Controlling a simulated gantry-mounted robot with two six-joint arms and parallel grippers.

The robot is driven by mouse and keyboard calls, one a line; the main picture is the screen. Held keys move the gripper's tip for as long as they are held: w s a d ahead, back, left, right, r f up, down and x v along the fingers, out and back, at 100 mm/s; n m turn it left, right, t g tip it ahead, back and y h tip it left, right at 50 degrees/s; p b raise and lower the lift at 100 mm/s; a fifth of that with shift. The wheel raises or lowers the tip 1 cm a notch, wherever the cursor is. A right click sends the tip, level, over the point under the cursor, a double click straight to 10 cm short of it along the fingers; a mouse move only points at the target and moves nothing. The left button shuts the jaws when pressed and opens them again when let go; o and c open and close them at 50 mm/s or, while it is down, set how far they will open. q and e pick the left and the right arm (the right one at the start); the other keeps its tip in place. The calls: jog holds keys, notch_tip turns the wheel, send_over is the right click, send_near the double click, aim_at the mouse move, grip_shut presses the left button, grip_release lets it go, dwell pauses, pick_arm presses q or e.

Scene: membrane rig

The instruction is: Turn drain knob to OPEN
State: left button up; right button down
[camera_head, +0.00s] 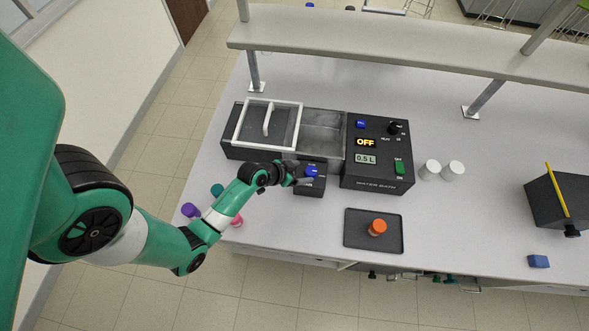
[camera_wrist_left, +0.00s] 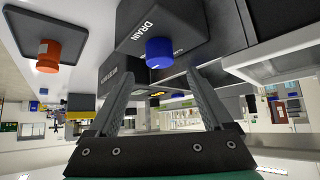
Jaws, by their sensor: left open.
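The blue drain knob (camera_head: 312,171) is on a small dark box (camera_head: 309,190) in front of the water bath. In the left wrist view the knob (camera_wrist_left: 160,52) sits beside white DRAIN lettering; the smaller marking by it is too small to read. My left gripper (camera_head: 301,177) is at the knob. In that wrist view my left gripper (camera_wrist_left: 158,82) is open, and the knob shows between and just beyond the two fingertips. Whether a finger touches it I cannot tell. My right gripper is not in view.
The water bath panel (camera_head: 378,178) reads OFF and 0.5 L. A lidded basin (camera_head: 231,152) is behind the drain box. An orange object (camera_head: 377,227) stands on a dark tray (camera_head: 354,244). White cups (camera_head: 453,170) stand right of the panel. A shelf (camera_head: 400,45) spans the back.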

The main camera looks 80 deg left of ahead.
pick_arm(q)
jog(key=p+v, duration=0.2)
jog(key=v, duration=0.2)
jog(key=shift+s+d+r, duration=0.1)
jog(key=shift+s+r, duration=0.15)
jog(key=shift+r, duration=0.05)
